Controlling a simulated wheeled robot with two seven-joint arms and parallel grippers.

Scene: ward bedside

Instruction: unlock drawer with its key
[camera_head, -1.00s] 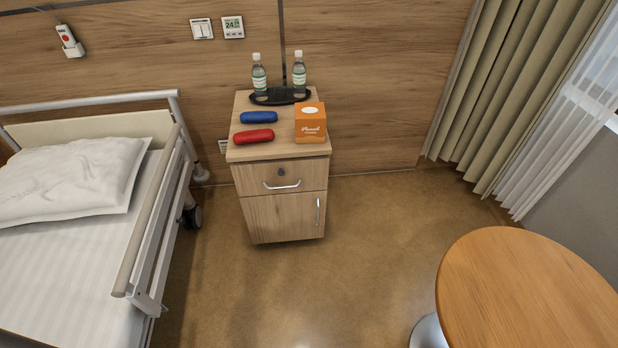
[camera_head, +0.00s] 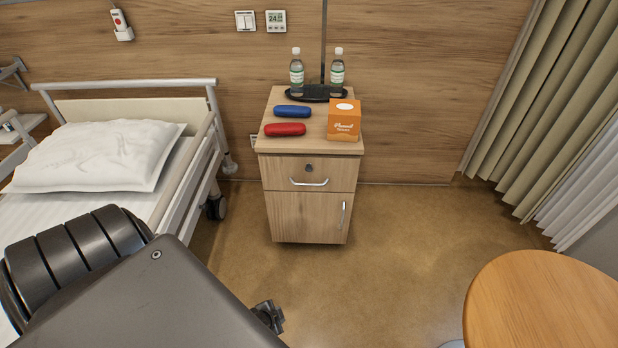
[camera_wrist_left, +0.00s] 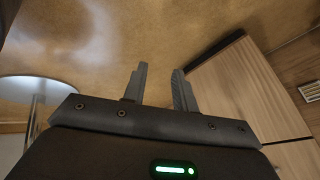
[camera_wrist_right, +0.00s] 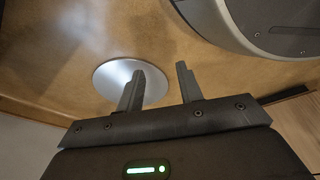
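The bedside cabinet (camera_head: 309,218) stands against the wall. Its upper drawer (camera_head: 275,172) is closed, with a round dark lock (camera_head: 309,168) above a silver handle (camera_head: 309,182). I see no key in any view. A blue case (camera_head: 292,111) and a red case (camera_head: 285,129) lie on the cabinet top. My left gripper (camera_wrist_left: 158,85) is open and empty in the left wrist view, with the cabinet side (camera_wrist_left: 245,90) beyond it. My right gripper (camera_wrist_right: 161,80) is open and empty, over the floor. The head view shows my left arm at the lower left, but neither gripper's fingers clearly.
An orange box (camera_head: 344,121) and two bottles (camera_head: 297,74) on a black tray (camera_head: 320,93) also stand on the cabinet. The bed (camera_head: 100,170) is at the left. A round table (camera_head: 545,305) stands at the lower right. The floor (camera_head: 390,240) between is clear.

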